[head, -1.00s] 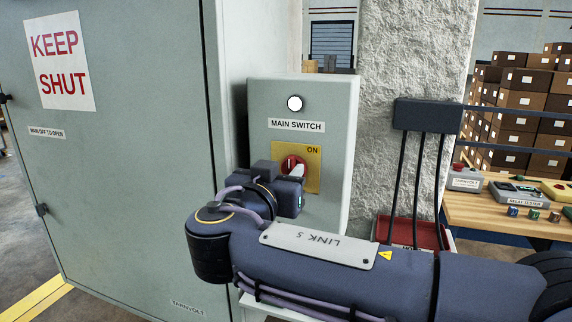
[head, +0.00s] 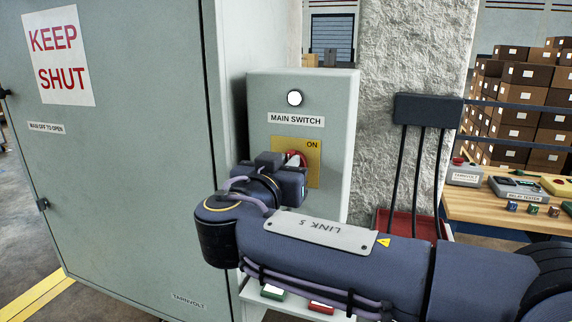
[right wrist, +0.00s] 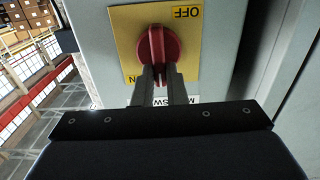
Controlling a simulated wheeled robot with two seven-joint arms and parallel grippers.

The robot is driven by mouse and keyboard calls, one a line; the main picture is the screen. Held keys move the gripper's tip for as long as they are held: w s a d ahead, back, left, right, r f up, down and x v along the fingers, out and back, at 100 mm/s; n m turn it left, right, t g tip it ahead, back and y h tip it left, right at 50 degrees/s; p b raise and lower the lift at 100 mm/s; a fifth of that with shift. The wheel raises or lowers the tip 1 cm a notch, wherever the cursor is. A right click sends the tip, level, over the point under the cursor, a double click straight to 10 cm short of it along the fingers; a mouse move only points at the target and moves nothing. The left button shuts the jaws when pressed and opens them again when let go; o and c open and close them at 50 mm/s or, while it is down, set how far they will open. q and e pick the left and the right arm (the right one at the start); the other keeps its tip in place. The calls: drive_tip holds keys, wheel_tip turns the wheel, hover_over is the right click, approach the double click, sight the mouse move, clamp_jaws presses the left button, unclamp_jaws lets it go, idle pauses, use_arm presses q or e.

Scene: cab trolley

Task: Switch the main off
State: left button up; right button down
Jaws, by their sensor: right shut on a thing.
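The main switch box (head: 335,110) is grey, with a white lamp (head: 294,98) above its label. Its yellow plate (head: 313,173) reads ON at the top in the head view. The red knob (head: 293,156) on the plate is partly hidden by my right gripper there. In the right wrist view, seen upside down, the knob (right wrist: 168,44) has its raised bar roughly vertical, and OFF shows at the plate's upper right. My right gripper (right wrist: 158,72) is shut on the knob's bar, one finger on each side. My left gripper is out of view.
A large grey cabinet (head: 120,170) with a KEEP SHUT sign stands left of the box. A rough pillar (head: 415,60) with a dark cable box (head: 428,110) is to the right. A red tray (head: 380,220) sits low behind my arm. A wooden bench (head: 480,215) holds devices farther right.

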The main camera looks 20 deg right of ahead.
drive_tip(key=n, duration=0.6)
drive_tip(key=a+f+n, duration=0.1)
drive_tip(key=n, duration=0.4)
drive_tip(key=w+n, duration=0.1)
drive_tip(key=n, duration=0.5)
drive_tip(key=shift+a+f+n+b, duration=0.2)
drive_tip(key=shift+f+n+b, duration=0.1)
drive_tip(key=shift+b, duration=0.05)
drive_tip(key=shift+f, duration=0.1)
idle(0.4)
drive_tip(key=c, duration=1.5)
unclamp_jaws()
drive_tip(key=shift+o, duration=0.2)
drive_tip(key=shift+s, duration=0.15)
